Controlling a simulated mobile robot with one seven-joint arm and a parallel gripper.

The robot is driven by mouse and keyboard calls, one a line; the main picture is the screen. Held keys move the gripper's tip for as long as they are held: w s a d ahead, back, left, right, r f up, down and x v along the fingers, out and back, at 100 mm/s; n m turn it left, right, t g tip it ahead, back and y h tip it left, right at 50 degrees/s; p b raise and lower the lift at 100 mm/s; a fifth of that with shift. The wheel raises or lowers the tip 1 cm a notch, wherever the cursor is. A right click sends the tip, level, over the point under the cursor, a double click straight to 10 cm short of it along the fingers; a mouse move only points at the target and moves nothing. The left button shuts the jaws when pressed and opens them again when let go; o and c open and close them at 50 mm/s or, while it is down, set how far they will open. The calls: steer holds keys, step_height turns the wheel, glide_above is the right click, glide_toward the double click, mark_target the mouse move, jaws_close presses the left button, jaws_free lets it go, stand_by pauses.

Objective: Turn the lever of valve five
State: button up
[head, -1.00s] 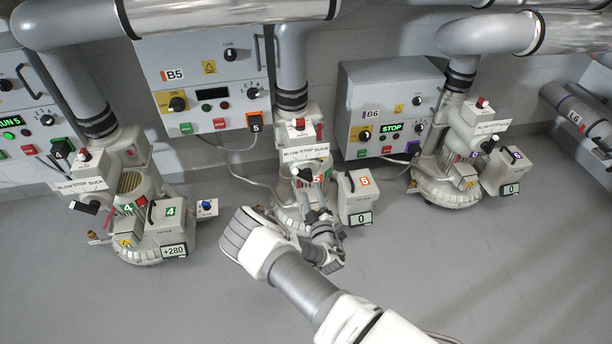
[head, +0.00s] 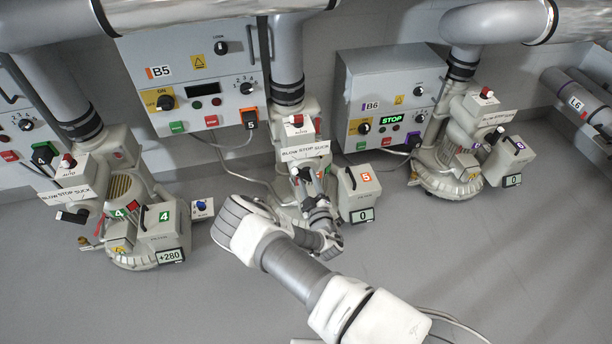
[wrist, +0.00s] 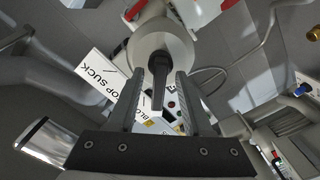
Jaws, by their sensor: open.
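Valve five stands at the middle of the head view, on a pale blower unit (head: 365,192) with an orange 5 and a readout of 0. Its BLOW STOP SUCK plate (head: 305,151) also shows in the wrist view (wrist: 98,75). The black lever (wrist: 158,88) sticks out from a round pale hub (wrist: 160,50). My gripper (head: 312,182) is at the lever, below the plate. In the wrist view its two fingers (wrist: 160,82) are apart, one on each side of the lever, with visible gaps. My gripper and arm hide part of the unit in the head view.
Unit four (head: 160,228), reading +280, stands at left. Unit six (head: 505,160), reading 0, stands at right. Control boxes B5 (head: 195,68) and B6 (head: 380,65) are behind, with thick pipes above. The grey floor (head: 500,260) in front is clear.

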steer(key=shift+w, duration=0.2)
jaws_close()
stand_by(0.3)
steer(key=shift+r+m, duration=0.15)
steer(key=shift+m, duration=0.25)
steer(key=m+p, duration=0.1)
steer(key=m, duration=0.1)
steer(key=shift+d+r+m+p, duration=0.1)
steer(key=shift+m+p, duration=0.25)
steer(key=shift+m, duration=0.05)
steer(key=shift+d+m+p, duration=0.15)
steer(key=shift+m+p, duration=0.45)
steer(key=shift+m, duration=2)
